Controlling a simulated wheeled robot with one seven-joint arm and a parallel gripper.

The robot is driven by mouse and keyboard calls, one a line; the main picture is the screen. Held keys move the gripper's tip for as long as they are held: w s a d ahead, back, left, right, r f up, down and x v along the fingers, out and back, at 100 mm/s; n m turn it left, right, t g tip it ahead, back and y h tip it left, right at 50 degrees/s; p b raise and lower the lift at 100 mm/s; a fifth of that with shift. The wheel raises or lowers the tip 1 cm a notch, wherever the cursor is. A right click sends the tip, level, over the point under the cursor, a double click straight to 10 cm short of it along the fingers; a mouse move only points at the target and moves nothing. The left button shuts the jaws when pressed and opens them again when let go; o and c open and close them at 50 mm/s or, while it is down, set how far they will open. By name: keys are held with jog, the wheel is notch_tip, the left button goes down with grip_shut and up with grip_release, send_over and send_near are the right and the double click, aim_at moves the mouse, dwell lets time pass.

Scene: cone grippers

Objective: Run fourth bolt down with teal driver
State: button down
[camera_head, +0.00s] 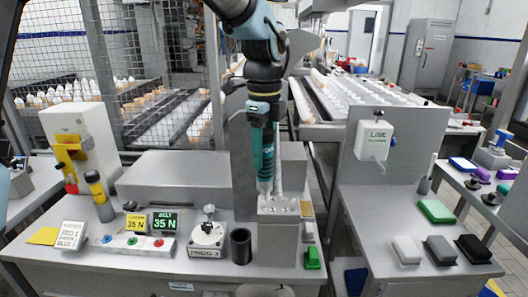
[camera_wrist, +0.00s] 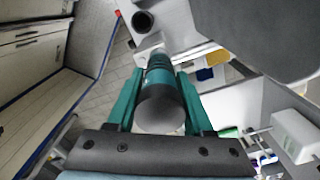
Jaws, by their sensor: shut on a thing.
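My gripper (camera_head: 264,112) is shut on the teal driver (camera_head: 264,160), which hangs upright below it. In the wrist view the teal fingers of my gripper (camera_wrist: 160,100) stand on either side of the driver's dark rounded end (camera_wrist: 161,108). The driver's lower tip is at the top of a grey block (camera_head: 278,232) on the table. The block's top face carries small pale bolt heads (camera_head: 290,205). Which bolt the tip meets, and whether it touches, is too small to tell.
A grey panel with a white LINK box (camera_head: 375,139) rises to the right.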

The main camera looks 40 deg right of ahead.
aim_at(264, 131)
jog(key=shift+r+p, duration=0.4)
jog(key=shift+p, duration=0.2)
dwell(1.1)
jog(key=shift+r+p, duration=2.7)
jog(key=shift+r, duration=0.25)
jog(key=shift+f, duration=0.1)
